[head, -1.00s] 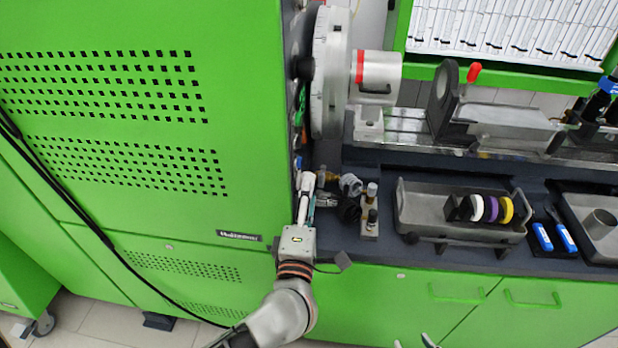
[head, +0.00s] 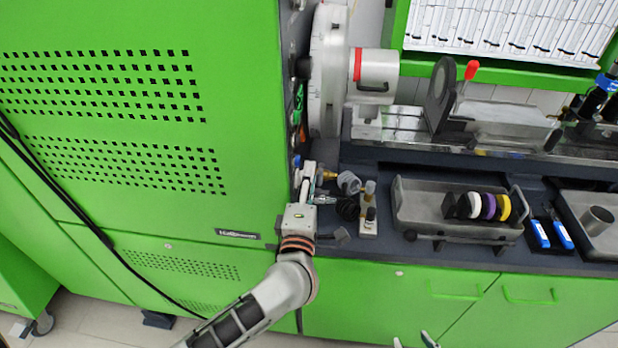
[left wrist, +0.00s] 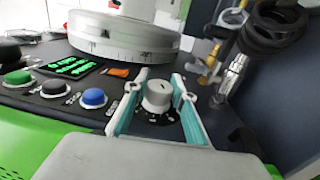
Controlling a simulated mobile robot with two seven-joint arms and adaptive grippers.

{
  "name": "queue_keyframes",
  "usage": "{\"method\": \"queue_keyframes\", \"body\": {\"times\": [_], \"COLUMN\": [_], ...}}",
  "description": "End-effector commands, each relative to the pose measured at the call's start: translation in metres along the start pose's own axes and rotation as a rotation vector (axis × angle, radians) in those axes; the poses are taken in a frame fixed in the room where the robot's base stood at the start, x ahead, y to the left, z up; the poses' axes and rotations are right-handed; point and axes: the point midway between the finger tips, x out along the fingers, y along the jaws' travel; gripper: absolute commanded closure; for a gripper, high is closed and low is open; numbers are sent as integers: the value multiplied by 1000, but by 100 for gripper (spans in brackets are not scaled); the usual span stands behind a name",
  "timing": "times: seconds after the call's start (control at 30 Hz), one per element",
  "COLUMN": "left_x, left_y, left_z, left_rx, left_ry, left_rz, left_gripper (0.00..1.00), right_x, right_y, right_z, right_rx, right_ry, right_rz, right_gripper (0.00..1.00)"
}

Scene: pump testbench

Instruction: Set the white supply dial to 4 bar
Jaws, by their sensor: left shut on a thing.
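The white supply dial (left wrist: 158,94) shows in the left wrist view on the dark panel, with a ring of markings around its base. The markings are too small to read. My left gripper (left wrist: 161,84) has its teal-lined fingers on both sides of the dial and is shut on it. In the head view my left gripper (head: 308,174) is at the side of the green cabinet, and the dial is hidden there. Two fingertips of my right gripper (head: 414,341) show apart at the bottom edge of the head view, with nothing visible between them.
Blue (left wrist: 93,98), black and green buttons and a green-lit display (left wrist: 71,68) lie left of the dial. Brass and metal fittings (left wrist: 234,70) with a black hose are close on the right. A grey tray (head: 420,215) stands farther right on the bench.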

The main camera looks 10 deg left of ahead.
Motion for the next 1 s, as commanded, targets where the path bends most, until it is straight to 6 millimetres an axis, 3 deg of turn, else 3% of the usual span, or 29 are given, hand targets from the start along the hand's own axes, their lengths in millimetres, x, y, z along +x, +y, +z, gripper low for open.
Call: {"method": "queue_keyframes", "body": {"times": [0.2,0.4,0.63,1.0], "left_x": [0,1,1,0], "left_y": [3,3,2,0], "left_z": [0,-1,-1,0], "left_rx": [-8,-8,-5,-1], "left_ry": [7,11,11,7], "left_rz": [-80,-203,-332,-370], "left_gripper": [97,97,97,97], "right_x": [-4,-4,-3,-4], "right_y": [3,6,7,5], "right_z": [-4,9,9,6], "right_rx": [0,5,9,9], "right_ry": [-4,-30,-31,-26], "right_rz": [4,13,16,12], "right_gripper": [60,60,60,60]}}
